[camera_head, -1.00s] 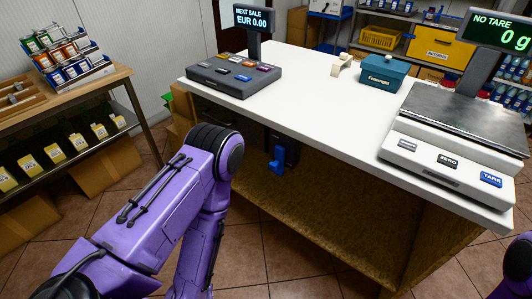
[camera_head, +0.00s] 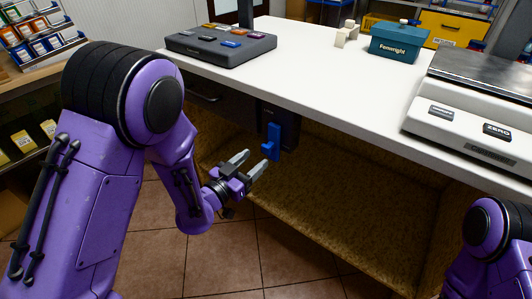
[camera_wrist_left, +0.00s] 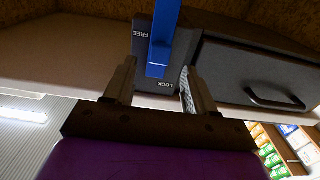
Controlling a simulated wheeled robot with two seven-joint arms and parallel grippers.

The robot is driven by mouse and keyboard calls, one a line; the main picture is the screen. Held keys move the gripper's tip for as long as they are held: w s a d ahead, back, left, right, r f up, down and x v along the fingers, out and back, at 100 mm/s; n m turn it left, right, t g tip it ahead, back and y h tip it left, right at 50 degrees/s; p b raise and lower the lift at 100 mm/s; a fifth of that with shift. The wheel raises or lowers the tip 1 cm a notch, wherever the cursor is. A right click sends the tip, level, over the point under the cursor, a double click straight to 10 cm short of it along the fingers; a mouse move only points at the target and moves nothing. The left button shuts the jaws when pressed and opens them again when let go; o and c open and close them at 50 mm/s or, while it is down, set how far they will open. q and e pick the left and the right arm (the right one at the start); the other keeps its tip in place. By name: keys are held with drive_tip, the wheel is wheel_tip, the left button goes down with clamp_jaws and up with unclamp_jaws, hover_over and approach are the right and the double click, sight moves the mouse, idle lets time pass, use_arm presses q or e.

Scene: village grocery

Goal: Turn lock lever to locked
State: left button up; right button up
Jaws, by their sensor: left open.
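The blue lock lever (camera_head: 272,143) sticks out from a dark lock plate (camera_head: 289,126) under the counter, beside the drawer. My left gripper (camera_head: 253,163) is open and empty, just short of the lever. In the left wrist view the lever (camera_wrist_left: 162,42) stands between the lines of the two open fingers (camera_wrist_left: 158,80), apart from both. The lock plate (camera_wrist_left: 142,62) there carries the words FREE and LOCK; I cannot tell for certain which one the lever points to. My right gripper is out of view.
A dark drawer (camera_head: 215,101) with a handle (camera_wrist_left: 274,100) sits next to the lock plate. The white counter top (camera_head: 310,72) overhangs both, with a scale (camera_head: 465,130) and key panel (camera_head: 221,46) on it. The floor below is clear.

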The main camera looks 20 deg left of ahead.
sight(264, 151)
use_arm(q)
drive_tip(key=x, duration=0.6)
drive_tip(key=shift+w+d, duration=0.1)
drive_tip(key=shift+w, duration=0.25)
clamp_jaws()
